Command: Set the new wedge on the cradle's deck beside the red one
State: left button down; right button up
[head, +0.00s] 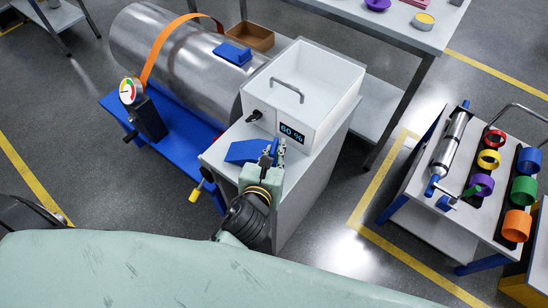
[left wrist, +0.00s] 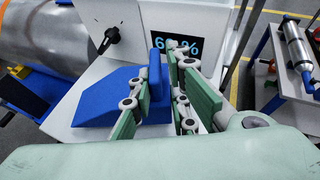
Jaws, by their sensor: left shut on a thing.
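A blue wedge (head: 245,151) with an upright fin sits on, or just above, the white cabinet top, below the display. It also shows in the left wrist view (left wrist: 95,100). My left gripper (head: 275,155) is shut on its fin; the pads partly hide the fin in the left wrist view. The blue cradle (head: 180,160) lies left of the cabinet, under a big metal cylinder (head: 165,55). A small red patch (head: 217,134) shows between cylinder and cabinet; I cannot tell if it is the red wedge. My right gripper is not in view.
A white box with a handle (head: 310,90) and a 60 % display (head: 291,133) stands behind the wedge. A gauge (head: 130,92) stands on the cradle's left end. A yellow-handled lever (head: 196,192) sticks out near the cabinet. A cart (head: 415,190) with coloured rings is at right.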

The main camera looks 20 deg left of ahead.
pick_arm(q)
jog(key=shift+f, duration=0.8)
jog(key=shift+f, duration=0.15)
jog(key=c, duration=1.7)
grip_release()
